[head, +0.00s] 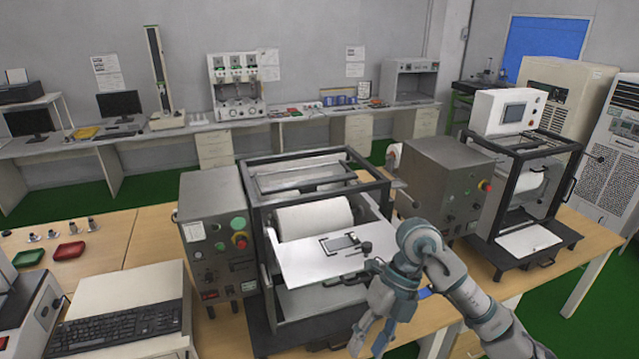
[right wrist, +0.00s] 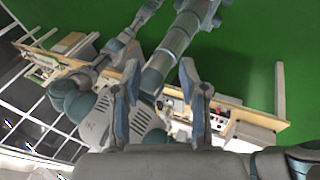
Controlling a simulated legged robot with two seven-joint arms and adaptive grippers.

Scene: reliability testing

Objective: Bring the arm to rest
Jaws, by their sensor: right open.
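My right arm (head: 475,300) comes in from the lower right of the head view and bends near the front of the middle machine. My right gripper (head: 371,343) hangs downward at the bottom of the head view, in front of the machine and right of its lower base. In the right wrist view, its two blue-grey fingers (right wrist: 160,105) stand well apart with nothing held between them. No left gripper can be made out in the head view.
The middle test machine (head: 215,240) has a white roll (head: 314,217) and a tilted white plate (head: 330,258) close to my right gripper. A second machine (head: 440,185) stands to the right on the wooden table (head: 590,246). A keyboard (head: 115,326) lies at lower left. Green floor (right wrist: 255,60) shows beyond the table.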

